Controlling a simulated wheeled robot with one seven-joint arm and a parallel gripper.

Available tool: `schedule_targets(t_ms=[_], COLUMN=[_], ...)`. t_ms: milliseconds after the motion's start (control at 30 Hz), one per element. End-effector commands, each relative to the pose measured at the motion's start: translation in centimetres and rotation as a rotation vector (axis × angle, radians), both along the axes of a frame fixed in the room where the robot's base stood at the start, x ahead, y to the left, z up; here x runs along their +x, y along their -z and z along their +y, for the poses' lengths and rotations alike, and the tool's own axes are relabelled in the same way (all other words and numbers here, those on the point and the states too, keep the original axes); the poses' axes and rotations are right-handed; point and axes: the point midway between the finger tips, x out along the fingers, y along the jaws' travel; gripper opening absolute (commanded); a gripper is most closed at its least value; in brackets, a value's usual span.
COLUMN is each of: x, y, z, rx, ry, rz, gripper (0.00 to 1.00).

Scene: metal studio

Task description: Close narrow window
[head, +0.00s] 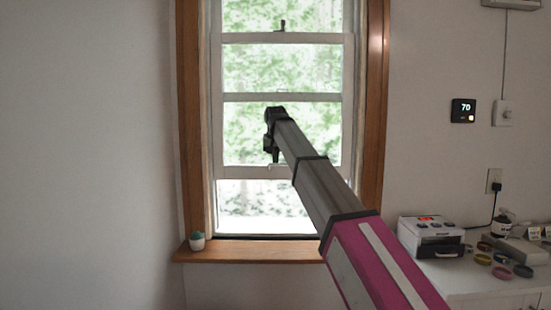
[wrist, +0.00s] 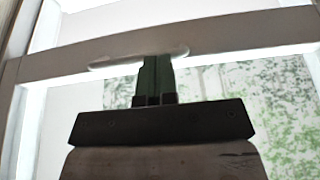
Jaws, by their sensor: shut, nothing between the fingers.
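The narrow window (head: 217,135) has a white sash in a brown wooden frame (head: 374,100). Its lower sash is raised, and an open gap (head: 262,205) shows between the sash's bottom rail (head: 240,172) and the sill. My arm reaches out to the window, and my gripper (head: 271,158) hangs in front of the lower sash, a little above the bottom rail. In the wrist view, my shut gripper (wrist: 153,75) points at a white rail (wrist: 220,45) with a pale handle-like strip (wrist: 105,63). The fingertips overlap this strip; I cannot tell whether they touch it.
A white cabinet (head: 465,280) at the right holds a printer-like box (head: 431,236) and several small round items. A thermostat (head: 463,111) hangs on the right wall.

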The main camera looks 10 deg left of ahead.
Motion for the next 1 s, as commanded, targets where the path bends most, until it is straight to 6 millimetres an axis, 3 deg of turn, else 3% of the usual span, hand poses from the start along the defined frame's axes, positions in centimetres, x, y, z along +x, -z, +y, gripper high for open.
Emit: schedule_targets(t_ms=[133, 267, 700, 1000], x=[-0.1, -0.2, -0.3, -0.1], y=[1.0, 3.3, 16.0, 22.2], z=[0.0, -0.1, -0.1, -0.1], rx=[0.0, -0.002, -0.002, -0.002], ry=[0.0, 0.0, 0.0, 0.0], rz=[0.001, 0.004, 0.005, 0.003], gripper=[0.0, 0.0, 0.0, 0.0])
